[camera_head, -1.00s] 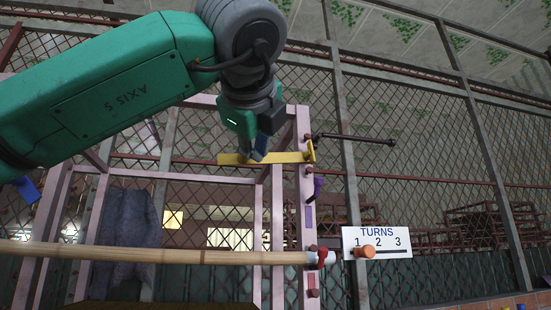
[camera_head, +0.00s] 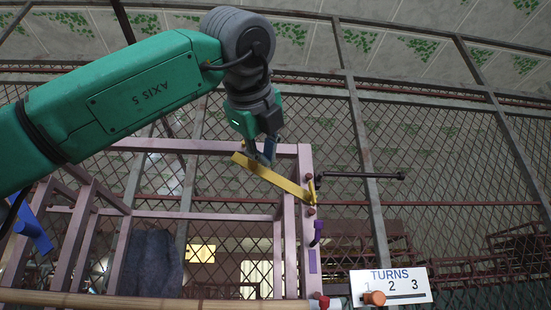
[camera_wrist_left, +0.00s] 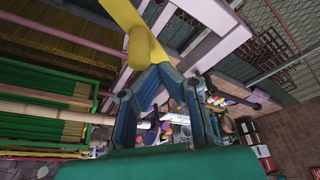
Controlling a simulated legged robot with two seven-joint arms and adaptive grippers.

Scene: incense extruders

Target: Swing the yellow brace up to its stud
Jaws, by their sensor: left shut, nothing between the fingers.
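The yellow brace (camera_head: 280,181) slants on the pink frame, its right end at the front post (camera_head: 305,240) and its left end raised. My left gripper (camera_head: 263,157) is shut and empty against the brace near its raised left end. In the left wrist view the fingertips (camera_wrist_left: 162,72) meet right beside the brace's rounded yellow part (camera_wrist_left: 145,48), seemingly touching it. Small reddish-brown studs (camera_head: 311,210) stick out from the post; I cannot tell which one belongs to the brace. My right gripper is out of view.
A dark rod (camera_head: 365,175) juts right from the post. A purple piece (camera_head: 318,232) sits below it. A white TURNS sign (camera_head: 405,284) with an orange knob (camera_head: 374,298) stands lower right. A wooden pole (camera_head: 150,301) crosses the bottom. Mesh fencing stands behind.

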